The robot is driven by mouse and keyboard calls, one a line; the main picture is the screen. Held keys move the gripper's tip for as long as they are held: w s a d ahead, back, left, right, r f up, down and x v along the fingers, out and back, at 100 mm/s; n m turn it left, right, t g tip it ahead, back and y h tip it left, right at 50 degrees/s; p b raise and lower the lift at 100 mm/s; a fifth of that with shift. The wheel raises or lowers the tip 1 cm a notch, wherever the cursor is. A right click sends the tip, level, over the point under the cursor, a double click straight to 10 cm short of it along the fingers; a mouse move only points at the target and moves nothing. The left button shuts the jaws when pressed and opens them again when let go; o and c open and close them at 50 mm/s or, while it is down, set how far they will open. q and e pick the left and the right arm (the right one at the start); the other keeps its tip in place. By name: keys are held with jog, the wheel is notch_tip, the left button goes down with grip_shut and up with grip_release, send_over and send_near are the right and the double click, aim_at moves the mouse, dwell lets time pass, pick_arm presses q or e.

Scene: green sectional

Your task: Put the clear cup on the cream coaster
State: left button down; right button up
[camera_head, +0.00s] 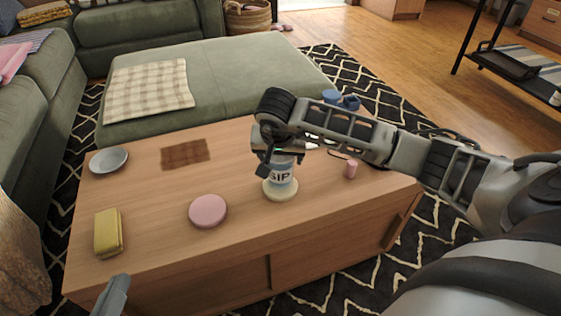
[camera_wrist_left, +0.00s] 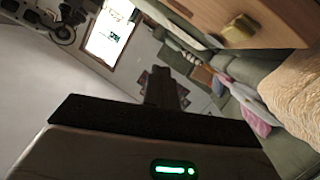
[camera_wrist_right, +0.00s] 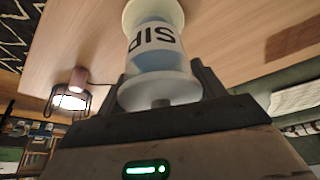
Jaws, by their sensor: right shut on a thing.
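The clear cup (camera_head: 282,176) has a white band marked "SIP" and blue inside. It is upright over the cream coaster (camera_head: 281,195) on the wooden table, its base at or just above the coaster; I cannot tell if they touch. My right gripper (camera_head: 277,154) is shut on the cup's upper part. The right wrist view shows the cup (camera_wrist_right: 155,55) between both fingers, with the cream coaster (camera_wrist_right: 150,9) beyond its base. My left gripper (camera_wrist_left: 161,88) is shut and empty, away from the cup; part of that arm shows at the head view's lower left.
On the table (camera_head: 150,235) are a pink round thing (camera_head: 208,211), a yellow block (camera_head: 108,233), a grey bowl (camera_head: 109,160), a brown mat (camera_head: 185,154) and a small pink cylinder (camera_head: 350,169). Blue items (camera_head: 340,99) stand behind my right arm. A green sectional (camera_head: 225,85) lies behind.

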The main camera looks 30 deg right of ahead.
jog(key=shift+f, duration=0.55)
jog(key=shift+r, duration=0.15)
jog(key=shift+f, duration=0.2)
pick_arm(q)
jog(key=shift+w+d+r, duration=0.1)
jog(key=shift+d+r, duration=0.05)
jog(key=shift+r, duration=0.3)
pick_arm(e)
jog(key=o, duration=1.1)
